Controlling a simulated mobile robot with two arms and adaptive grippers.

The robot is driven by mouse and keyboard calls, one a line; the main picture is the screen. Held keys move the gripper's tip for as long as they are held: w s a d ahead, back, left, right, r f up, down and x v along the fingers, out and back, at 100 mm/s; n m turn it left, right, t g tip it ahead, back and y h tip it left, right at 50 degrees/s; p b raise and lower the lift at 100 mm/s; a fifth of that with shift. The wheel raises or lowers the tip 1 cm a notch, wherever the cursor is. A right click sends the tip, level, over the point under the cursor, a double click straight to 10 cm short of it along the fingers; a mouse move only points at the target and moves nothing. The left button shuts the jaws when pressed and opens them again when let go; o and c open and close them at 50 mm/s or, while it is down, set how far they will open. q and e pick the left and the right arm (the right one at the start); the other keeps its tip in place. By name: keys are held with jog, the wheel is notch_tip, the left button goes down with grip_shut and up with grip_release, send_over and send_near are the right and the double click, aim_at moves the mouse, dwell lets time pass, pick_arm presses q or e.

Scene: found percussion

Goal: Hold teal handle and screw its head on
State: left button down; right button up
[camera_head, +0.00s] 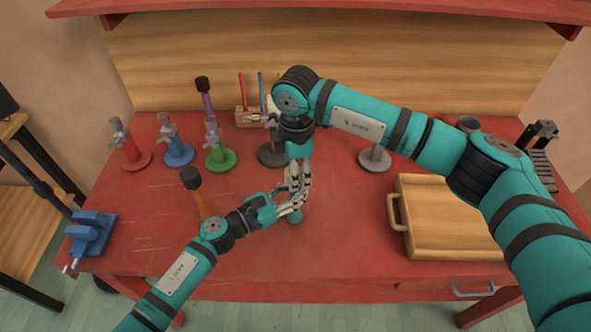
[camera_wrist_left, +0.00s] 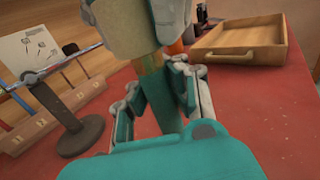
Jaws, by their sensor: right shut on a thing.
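The teal handle (camera_wrist_left: 158,100) stands between the two fingers of my left gripper (camera_wrist_left: 155,105) in the left wrist view. Whether both fingers press on it cannot be told. A tan part (camera_wrist_left: 150,64) shows just above the handle, partly covered by the right gripper. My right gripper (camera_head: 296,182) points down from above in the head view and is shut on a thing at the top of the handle. The head is mostly hidden by its fingers. In the head view, a teal round end (camera_head: 295,216) shows below the grippers.
Red, blue and green clamp stands (camera_head: 221,158) stand at the back left. A blue vise (camera_head: 90,233) sits at the left edge. A dark-headed mallet (camera_head: 192,180) is beside my left arm. A wooden tray (camera_head: 450,215) lies at the right. The front middle of the red table (camera_head: 330,265) is clear.

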jog(key=shift+m, duration=1.1)
jog(key=m, duration=0.3)
jog(key=shift+s+a, duration=0.25)
jog(key=shift+a, duration=0.1)
jog(key=shift+d+m, duration=0.1)
jog(key=shift+m, duration=0.8)
jog(key=shift+w+d+m, duration=0.1)
jog(key=shift+d+m, duration=0.2)
jog(key=shift+m, duration=0.1)
jog(key=o, duration=1)
jog(key=shift+r, duration=2.25)
